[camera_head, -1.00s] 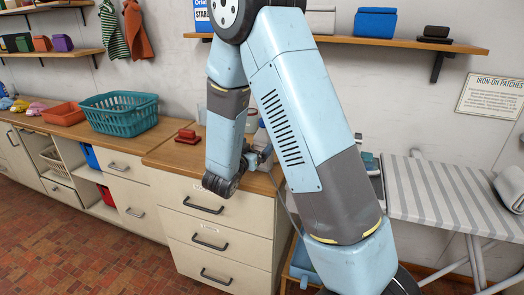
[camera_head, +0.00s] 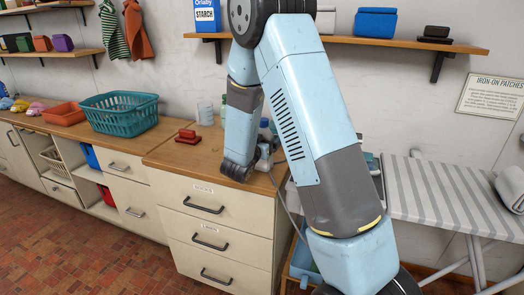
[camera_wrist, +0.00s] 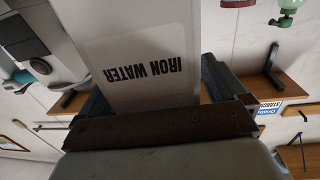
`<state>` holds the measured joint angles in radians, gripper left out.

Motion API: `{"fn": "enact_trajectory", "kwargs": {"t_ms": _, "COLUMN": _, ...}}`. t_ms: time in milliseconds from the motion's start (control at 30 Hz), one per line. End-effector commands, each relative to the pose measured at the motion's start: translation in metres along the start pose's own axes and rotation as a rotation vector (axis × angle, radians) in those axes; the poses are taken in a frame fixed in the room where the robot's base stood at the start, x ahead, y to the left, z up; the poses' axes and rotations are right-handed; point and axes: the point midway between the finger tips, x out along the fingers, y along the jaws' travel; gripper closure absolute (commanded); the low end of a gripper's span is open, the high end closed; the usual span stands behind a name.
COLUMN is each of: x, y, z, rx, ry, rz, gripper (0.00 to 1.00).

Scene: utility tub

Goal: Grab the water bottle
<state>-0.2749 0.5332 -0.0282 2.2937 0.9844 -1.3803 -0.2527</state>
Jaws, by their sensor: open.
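The water bottle (camera_wrist: 145,65) fills the middle of the wrist view as a pale, flat-sided container. Its label reads "IRON WATER" and appears upside down. My gripper (camera_wrist: 155,88) is open, with one dark finger on each side of the bottle, so the bottle stands between them. I cannot tell whether either finger touches it. In the head view my gripper (camera_head: 264,155) is over the right part of the wooden counter (camera_head: 180,154), mostly behind my arm. The bottle cannot be made out clearly there.
Small red boxes (camera_head: 187,136) and clear containers (camera_head: 205,114) are on the counter left of my arm. A teal basket (camera_head: 119,110) stands farther left. A striped ironing board (camera_head: 425,190) is on the right. A wall shelf (camera_head: 400,43) runs above.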

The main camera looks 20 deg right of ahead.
Motion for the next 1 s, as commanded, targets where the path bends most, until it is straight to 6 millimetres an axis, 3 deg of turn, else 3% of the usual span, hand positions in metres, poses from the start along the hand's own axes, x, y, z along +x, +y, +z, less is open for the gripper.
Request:
{"fn": "enact_trajectory", "kwargs": {"t_ms": 67, "x": -0.0002, "y": 0.0000, "z": -0.0001, "rx": 0.000, "ry": 0.000, "rz": 0.000, "gripper": 0.05}}
{"fn": "enact_trajectory", "kwargs": {"t_ms": 767, "x": -0.0007, "y": -0.0003, "z": -0.0001, "rx": 0.000, "ry": 0.000, "rz": -0.001, "gripper": 0.72}}
{"fn": "enact_trajectory", "kwargs": {"t_ms": 1000, "x": -0.0006, "y": -0.0005, "z": -0.0010, "rx": 0.001, "ry": 0.001, "rz": -0.001, "gripper": 0.74}}
